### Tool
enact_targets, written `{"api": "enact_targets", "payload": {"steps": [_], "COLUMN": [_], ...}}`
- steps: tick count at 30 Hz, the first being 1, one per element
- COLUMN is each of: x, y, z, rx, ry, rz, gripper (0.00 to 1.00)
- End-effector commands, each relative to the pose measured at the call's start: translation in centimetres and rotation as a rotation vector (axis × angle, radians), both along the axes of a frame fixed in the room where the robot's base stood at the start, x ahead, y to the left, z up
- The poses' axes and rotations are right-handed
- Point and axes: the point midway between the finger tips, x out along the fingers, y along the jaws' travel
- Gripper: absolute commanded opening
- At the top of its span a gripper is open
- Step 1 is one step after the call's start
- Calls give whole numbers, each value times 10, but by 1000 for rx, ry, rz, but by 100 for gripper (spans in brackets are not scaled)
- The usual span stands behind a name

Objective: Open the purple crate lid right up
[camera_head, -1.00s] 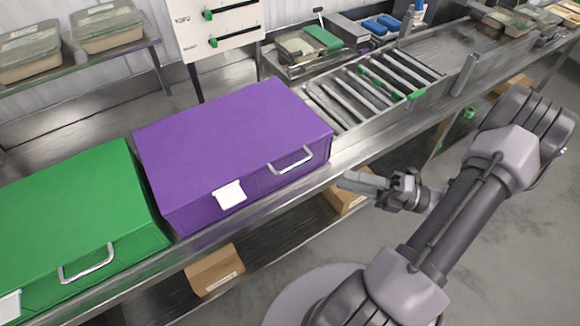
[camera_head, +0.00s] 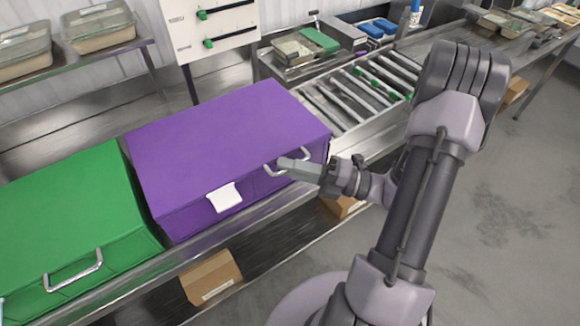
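The purple crate (camera_head: 230,145) stands on the steel counter with its lid (camera_head: 225,135) down. A silver handle (camera_head: 270,170) is on its front side near the right corner, and a white label (camera_head: 224,197) hangs at the front edge.
A green crate (camera_head: 70,210) with a similar handle stands close on the left. A roller conveyor (camera_head: 350,95) lies to the right behind the purple crate. A white panel with green knobs (camera_head: 212,28) stands behind. Cardboard boxes (camera_head: 212,278) sit below the counter.

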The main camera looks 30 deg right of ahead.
Motion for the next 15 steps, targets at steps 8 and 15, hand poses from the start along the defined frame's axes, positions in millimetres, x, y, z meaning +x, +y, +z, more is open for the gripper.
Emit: {"api": "enact_targets", "payload": {"steps": [8,15], "x": [0,0], "y": [0,0], "z": [0,0], "rx": [0,0], "ry": [0,0], "rz": [0,0], "gripper": [0,0]}}
